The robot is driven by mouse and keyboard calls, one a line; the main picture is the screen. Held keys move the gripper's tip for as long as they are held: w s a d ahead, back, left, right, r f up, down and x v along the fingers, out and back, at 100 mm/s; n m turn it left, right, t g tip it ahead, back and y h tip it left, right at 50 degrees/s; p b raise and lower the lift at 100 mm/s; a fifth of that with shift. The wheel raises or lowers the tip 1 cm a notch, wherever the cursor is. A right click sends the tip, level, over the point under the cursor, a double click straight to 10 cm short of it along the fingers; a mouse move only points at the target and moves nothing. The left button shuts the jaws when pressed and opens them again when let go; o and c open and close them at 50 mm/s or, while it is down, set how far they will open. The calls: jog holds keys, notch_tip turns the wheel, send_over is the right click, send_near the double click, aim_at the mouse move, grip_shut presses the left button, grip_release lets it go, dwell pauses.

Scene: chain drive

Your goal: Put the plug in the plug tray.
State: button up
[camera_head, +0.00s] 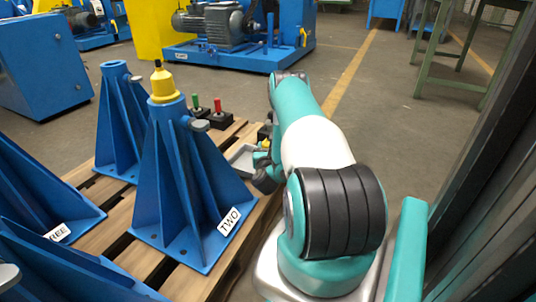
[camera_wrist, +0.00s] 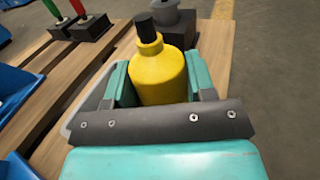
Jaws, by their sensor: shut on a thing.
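A yellow plug with a black tip (camera_wrist: 158,77) is between the two teal fingers of my gripper (camera_wrist: 160,88) in the wrist view. My gripper is shut on it, and the plug looks roughly upright. In the head view my gripper (camera_head: 266,160) is at the far end of my arm, mostly hidden, with only a bit of yellow showing. A shallow grey tray (camera_head: 238,153) lies on the pallet just left of my gripper. Part of its rim (camera_wrist: 88,101) shows left of the fingers in the wrist view; the rest is hidden.
Another yellow plug (camera_head: 163,84) sits on top of the blue stand marked TWO (camera_head: 183,190). Other blue stands (camera_head: 118,120) stand left of it. Small dark boxes with green (camera_head: 196,112) and red (camera_head: 217,115) knobs stand behind the tray. Open floor is at right.

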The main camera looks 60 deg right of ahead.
jog(key=shift+f, duration=0.1)
jog(key=shift+f, duration=0.25)
jog(key=o, duration=0.9)
jog(key=shift+o, duration=0.2)
jog(key=shift+a+r+p, duration=0.15)
jog(key=shift+r+p, duration=0.2)
jog(key=shift+r, duration=0.05)
jog(key=p+v, duration=0.2)
jog(key=v, duration=0.5)
jog(key=shift+f+p, duration=0.15)
jog(key=shift+p, duration=0.25)
